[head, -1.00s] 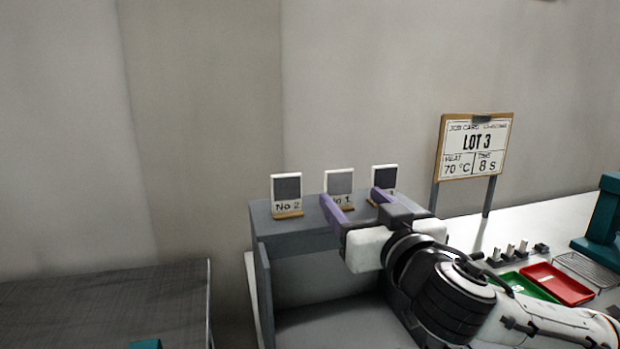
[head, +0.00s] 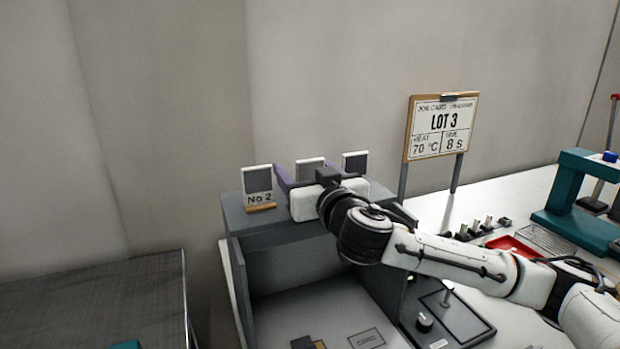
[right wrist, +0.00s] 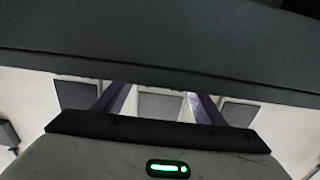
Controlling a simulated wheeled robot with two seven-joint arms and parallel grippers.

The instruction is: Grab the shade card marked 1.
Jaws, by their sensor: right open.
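The middle shade card (head: 310,168) stands on top of a grey cabinet. Only its upper part shows above my right gripper (head: 308,172); its label is hidden now, though a 1 showed there earlier. In the right wrist view the grey middle card (right wrist: 163,105) lies between my two purple fingers, with a gap on each side. My right gripper is open around it, not visibly touching it. The card marked No 2 (head: 257,180) stands to the left in a wooden foot. A darker card (head: 355,162) stands to the right, its label hidden. My left gripper is not in view.
The grey cabinet (head: 248,222) has an open front. A job card sign (head: 440,130) reading LOT 3 stands on the white bench at the right. A red tray (head: 512,245) and a teal frame (head: 575,205) stand further right. Neighbouring cards are close beside my fingers.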

